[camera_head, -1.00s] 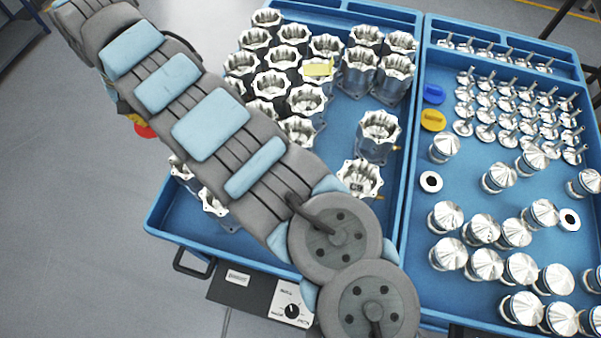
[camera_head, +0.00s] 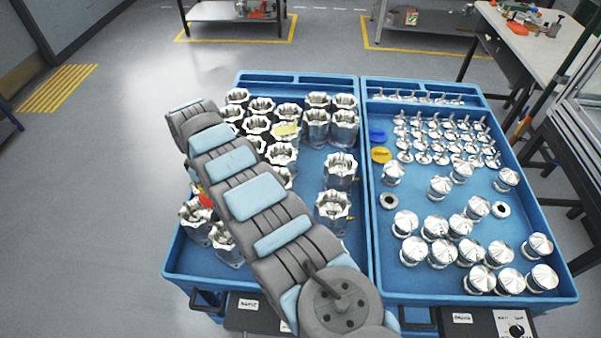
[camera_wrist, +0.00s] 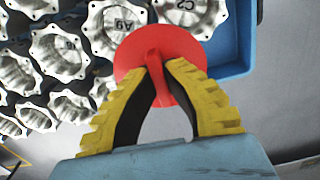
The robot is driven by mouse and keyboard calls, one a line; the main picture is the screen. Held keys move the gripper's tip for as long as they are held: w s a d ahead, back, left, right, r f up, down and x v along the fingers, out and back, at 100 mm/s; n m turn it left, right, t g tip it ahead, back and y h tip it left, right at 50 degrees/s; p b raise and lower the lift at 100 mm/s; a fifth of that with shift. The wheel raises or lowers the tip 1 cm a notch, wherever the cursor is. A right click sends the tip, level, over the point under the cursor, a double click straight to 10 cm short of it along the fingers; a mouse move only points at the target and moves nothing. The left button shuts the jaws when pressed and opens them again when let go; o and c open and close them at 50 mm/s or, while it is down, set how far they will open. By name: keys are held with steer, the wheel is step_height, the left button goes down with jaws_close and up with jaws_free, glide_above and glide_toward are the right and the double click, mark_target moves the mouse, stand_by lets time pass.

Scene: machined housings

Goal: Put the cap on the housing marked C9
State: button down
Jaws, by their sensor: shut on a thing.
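My gripper (camera_wrist: 162,70) is shut on the upright grip of a round red cap (camera_wrist: 190,48), as the wrist view shows. In the head view the red cap (camera_head: 206,200) peeks out behind my arm, over the left edge of the housing tray. Silver housings with scalloped rims stand below. In the wrist view one is marked A9 (camera_wrist: 103,40) and one C2 (camera_wrist: 202,27). Another housing (camera_wrist: 62,58) has a mark I cannot read surely. I cannot make out a C9 mark; my arm hides some housings in the head view.
The blue housing tray (camera_head: 352,255) has bare room around its right-hand housings. A yellow cap (camera_head: 287,129) sits among the housings. The right blue tray (camera_head: 440,292) holds silver parts, a blue cap (camera_head: 378,135) and another yellow cap (camera_head: 381,155). A workbench (camera_head: 535,45) stands at the back right.

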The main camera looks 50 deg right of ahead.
steer(key=s+d+f+n+p, duration=0.2)
steer(key=s+d+p, duration=0.3)
steer(key=s+d, duration=0.7)
steer(key=s+d+f+n+p, duration=0.2)
steer(key=s+d+n+p, duration=0.2)
steer(key=s+d, duration=0.8)
steer(key=shift+s+f+n+p, duration=0.3)
steer(key=shift+s+p, duration=0.65)
steer(key=shift+p, duration=0.2)
steer(key=shift+f+b, duration=2.95)
steer(key=shift+f, duration=0.2)
steer(key=c, duration=1.2)
jaws_free()
steer(key=shift+o, duration=0.2)
steer(key=shift+r, duration=0.15)
